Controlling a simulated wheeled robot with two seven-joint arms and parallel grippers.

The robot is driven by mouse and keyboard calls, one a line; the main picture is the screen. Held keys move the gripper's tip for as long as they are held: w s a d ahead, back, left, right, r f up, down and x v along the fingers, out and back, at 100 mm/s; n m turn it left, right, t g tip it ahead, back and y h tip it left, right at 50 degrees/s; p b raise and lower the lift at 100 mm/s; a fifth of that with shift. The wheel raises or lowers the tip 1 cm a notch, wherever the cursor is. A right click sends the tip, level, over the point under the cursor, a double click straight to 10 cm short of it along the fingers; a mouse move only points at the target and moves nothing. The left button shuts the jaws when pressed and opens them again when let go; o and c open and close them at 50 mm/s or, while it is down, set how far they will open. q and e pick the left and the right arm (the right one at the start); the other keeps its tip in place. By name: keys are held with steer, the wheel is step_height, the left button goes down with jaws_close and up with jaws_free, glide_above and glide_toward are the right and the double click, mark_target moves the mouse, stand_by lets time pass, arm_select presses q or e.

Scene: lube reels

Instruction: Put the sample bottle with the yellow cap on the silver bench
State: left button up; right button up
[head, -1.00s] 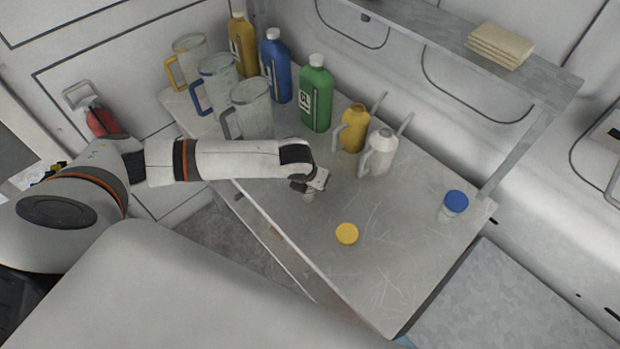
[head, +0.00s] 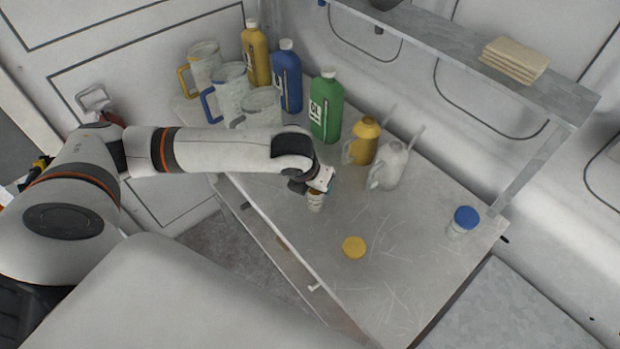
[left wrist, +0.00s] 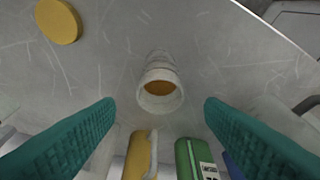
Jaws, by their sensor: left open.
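A small clear sample bottle (head: 316,201) stands uncapped on the silver bench (head: 400,290), near its front edge. In the left wrist view the bottle (left wrist: 160,92) shows its open mouth with something amber inside. A round yellow cap (head: 353,247) lies apart from it on the bench, and it also shows at the top left of the left wrist view (left wrist: 58,21). My left gripper (head: 326,181) is just above and behind the bottle. Its teal fingers (left wrist: 160,120) are spread wide with nothing between them touching the bottle. My right gripper is out of view.
A blue-capped bottle (head: 463,221) stands at the bench's right end. Yellow (head: 362,142) and white (head: 389,166) oil cans, a green jug (head: 326,108) and several more containers stand behind. A shelf (head: 450,50) overhangs the back. The front right of the bench is clear.

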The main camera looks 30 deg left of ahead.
arm_select(q)
steer(key=shift+v, duration=1.45)
steer(key=shift+d, duration=0.15)
